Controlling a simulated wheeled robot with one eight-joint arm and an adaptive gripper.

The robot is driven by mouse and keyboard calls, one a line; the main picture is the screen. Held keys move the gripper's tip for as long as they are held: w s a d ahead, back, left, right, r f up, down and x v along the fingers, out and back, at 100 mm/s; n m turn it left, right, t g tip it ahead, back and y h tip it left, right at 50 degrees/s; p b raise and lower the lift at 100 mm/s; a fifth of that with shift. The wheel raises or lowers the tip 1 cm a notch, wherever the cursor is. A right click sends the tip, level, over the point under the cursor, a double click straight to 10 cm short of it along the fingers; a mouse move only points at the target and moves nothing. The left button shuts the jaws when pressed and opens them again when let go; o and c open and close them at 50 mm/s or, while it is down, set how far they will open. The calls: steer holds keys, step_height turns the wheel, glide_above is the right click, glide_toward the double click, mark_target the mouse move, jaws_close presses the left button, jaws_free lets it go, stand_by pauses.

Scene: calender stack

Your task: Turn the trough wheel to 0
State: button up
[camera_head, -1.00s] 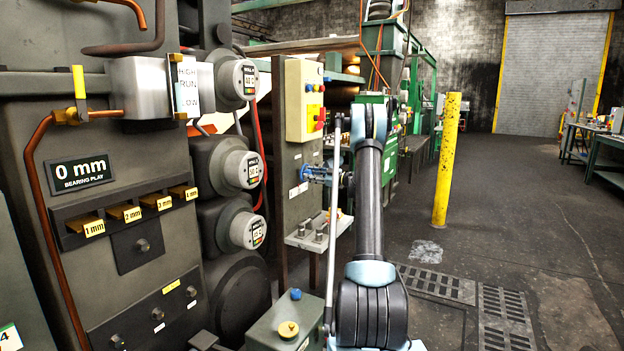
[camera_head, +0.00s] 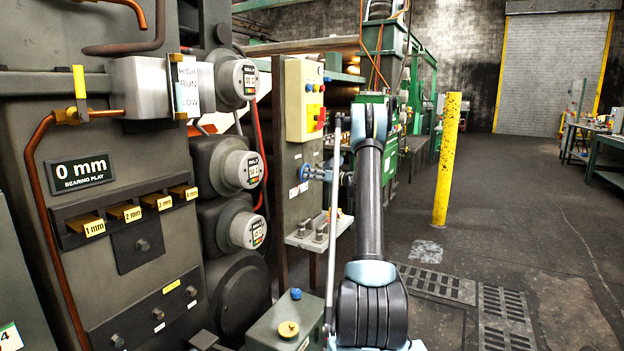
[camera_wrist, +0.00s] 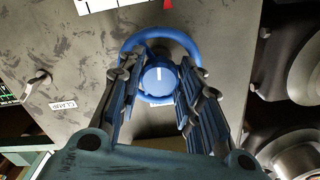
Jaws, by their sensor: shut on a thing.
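The trough wheel (camera_wrist: 160,37) is a blue ring with a blue hub that bears a short white mark pointing up in the wrist view. It sits on the grey panel and shows small and blue in the head view (camera_head: 304,173). My gripper (camera_wrist: 158,76) has its two fingers on either side of the hub, across the ring, and is shut on the wheel. My gripper also shows in the head view (camera_head: 319,174). Part of a white scale (camera_wrist: 100,4) with a red pointer (camera_wrist: 167,5) shows above the wheel; its figures are cut off.
A small lever (camera_wrist: 38,82) and a label stand left of the wheel in the wrist view. A yellow switch box (camera_head: 303,100) is above the wheel on the panel. A yellow post (camera_head: 446,160) stands to the right, with open floor beyond.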

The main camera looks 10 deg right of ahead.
steer(key=m, duration=2.3)
steer(key=shift+m, duration=0.4)
steer(key=m, duration=2.4)
steer(key=shift+w+d, duration=0.1)
